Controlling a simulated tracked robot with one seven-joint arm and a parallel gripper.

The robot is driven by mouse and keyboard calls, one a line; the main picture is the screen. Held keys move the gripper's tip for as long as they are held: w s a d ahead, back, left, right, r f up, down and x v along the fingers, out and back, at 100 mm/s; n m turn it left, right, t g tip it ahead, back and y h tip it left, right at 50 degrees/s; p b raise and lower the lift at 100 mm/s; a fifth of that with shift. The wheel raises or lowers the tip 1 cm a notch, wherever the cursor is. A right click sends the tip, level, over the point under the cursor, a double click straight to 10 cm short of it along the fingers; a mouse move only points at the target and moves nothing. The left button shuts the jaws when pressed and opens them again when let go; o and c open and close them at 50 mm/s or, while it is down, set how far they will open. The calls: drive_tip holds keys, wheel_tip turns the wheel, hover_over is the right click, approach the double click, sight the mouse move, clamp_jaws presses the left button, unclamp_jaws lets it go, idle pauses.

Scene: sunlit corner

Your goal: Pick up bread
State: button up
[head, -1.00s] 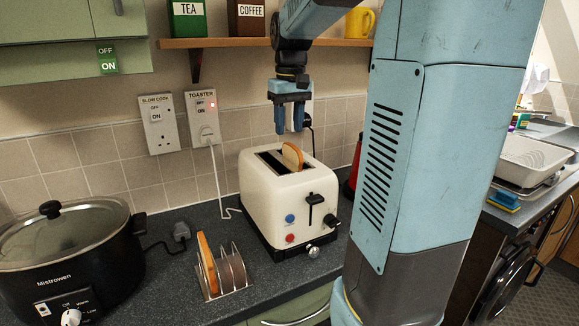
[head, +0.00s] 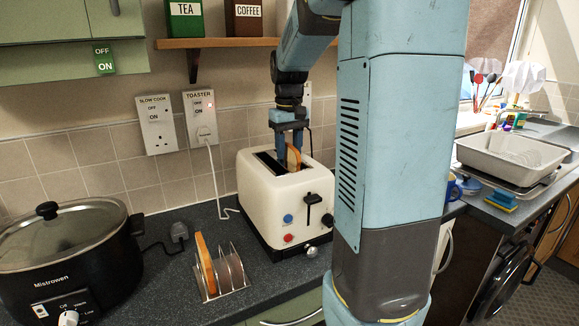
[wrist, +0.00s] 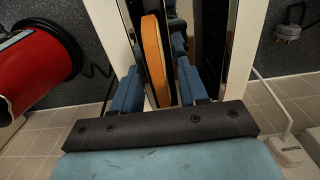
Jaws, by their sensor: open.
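A slice of bread (head: 293,158) sticks up out of a slot of the cream toaster (head: 284,205). My gripper (head: 291,160) points down over the toaster, with its blue fingers around the upper part of this slice. In the wrist view the bread (wrist: 154,57) stands between the two open fingers (wrist: 155,90), with a gap visible on each side. Another slice of bread (head: 206,263) stands in a wire toast rack (head: 228,283) on the counter, left of the toaster.
A black slow cooker (head: 68,255) stands at the left. A shelf (head: 222,43) with tea and coffee tins is on the wall behind my arm. A red object (wrist: 30,70) stands beside the toaster.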

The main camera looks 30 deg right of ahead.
drive_tip(key=shift+c, duration=0.2)
clamp_jaws()
idle(0.4)
